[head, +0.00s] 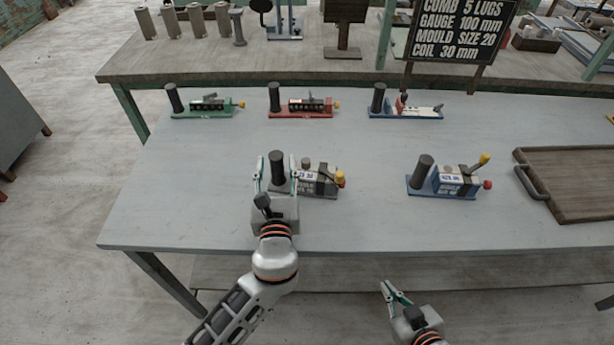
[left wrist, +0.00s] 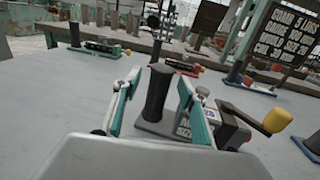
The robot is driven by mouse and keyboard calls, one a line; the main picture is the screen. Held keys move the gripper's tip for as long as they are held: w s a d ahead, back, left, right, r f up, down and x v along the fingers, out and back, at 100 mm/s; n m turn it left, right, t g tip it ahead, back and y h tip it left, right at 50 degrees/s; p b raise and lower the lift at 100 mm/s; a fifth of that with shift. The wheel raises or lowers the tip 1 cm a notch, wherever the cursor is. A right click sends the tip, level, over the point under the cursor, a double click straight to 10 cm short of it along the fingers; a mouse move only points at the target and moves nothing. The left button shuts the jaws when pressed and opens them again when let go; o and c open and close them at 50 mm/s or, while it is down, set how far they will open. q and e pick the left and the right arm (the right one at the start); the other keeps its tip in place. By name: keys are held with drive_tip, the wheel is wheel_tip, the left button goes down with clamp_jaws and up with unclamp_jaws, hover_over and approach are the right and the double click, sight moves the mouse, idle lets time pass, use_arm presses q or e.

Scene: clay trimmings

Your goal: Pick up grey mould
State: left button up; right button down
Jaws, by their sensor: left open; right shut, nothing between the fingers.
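The grey mould (head: 318,182) sits on the table, with a dark upright post at its left end and a yellow knob at its right. It also shows in the left wrist view (left wrist: 172,125). My left gripper (head: 276,168) is open, with its fingers on either side of the dark post; contact cannot be told. In the left wrist view the post stands between the two teal fingers (left wrist: 155,95). My right gripper (head: 389,292) is shut and empty, in front of the table's near edge.
A blue mould (head: 442,196) stands to the right, and a wooden tray (head: 570,212) lies at the far right. Green (head: 205,113), red (head: 305,113) and blue-based (head: 410,113) tools stand along the back of the table (head: 190,215). A sign (head: 462,28) stands behind.

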use_arm(q)
drive_tip(key=shift+w, duration=0.95)
clamp_jaws()
drive_tip(key=shift+r, duration=0.15)
